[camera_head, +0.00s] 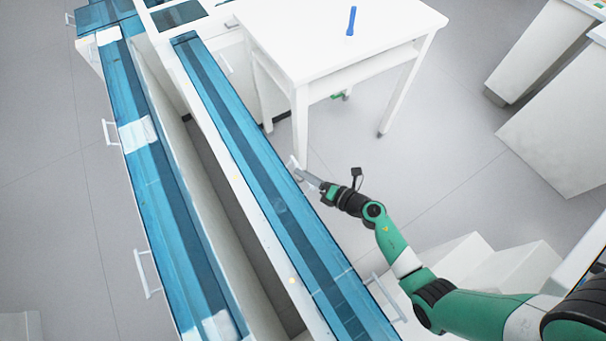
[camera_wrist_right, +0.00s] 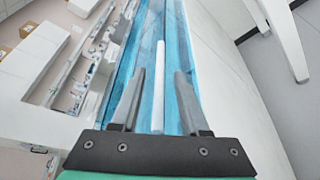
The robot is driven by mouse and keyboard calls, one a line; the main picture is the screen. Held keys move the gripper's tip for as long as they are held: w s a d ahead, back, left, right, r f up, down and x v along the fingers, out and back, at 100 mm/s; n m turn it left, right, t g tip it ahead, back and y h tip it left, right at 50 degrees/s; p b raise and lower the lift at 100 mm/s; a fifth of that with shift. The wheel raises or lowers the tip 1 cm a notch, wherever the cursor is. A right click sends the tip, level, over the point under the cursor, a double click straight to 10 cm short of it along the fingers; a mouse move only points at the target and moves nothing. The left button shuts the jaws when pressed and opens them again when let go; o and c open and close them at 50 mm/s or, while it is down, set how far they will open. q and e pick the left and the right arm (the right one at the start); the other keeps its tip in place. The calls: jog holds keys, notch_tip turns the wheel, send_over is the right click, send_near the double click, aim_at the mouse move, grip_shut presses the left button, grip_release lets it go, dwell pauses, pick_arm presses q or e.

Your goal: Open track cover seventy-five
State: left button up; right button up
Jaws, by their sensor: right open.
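A long blue see-through track cover (camera_head: 232,110) lies along the right-hand track in the head view, and looks closed. No number can be read on it. A white handle (camera_head: 292,162) stands at its right edge. My right gripper (camera_head: 301,172) is at this handle. In the right wrist view, my right gripper (camera_wrist_right: 160,76) is open, with its two fingers on either side of the white handle bar (camera_wrist_right: 158,100). A gap shows on each side of the bar. The blue cover (camera_wrist_right: 176,45) lies beyond the fingers. My left gripper is not in view.
A second blue-covered track (camera_head: 150,180) with white handles on its left side runs parallel on the left. A white table (camera_head: 350,30) with a blue tube (camera_head: 351,20) stands behind my right gripper. Another handle (camera_head: 385,297) is nearer on the right-hand track.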

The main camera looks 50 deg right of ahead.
jog(key=shift+w+f, duration=0.1)
jog(key=shift+w, duration=0.55)
grip_shut()
dwell(0.9)
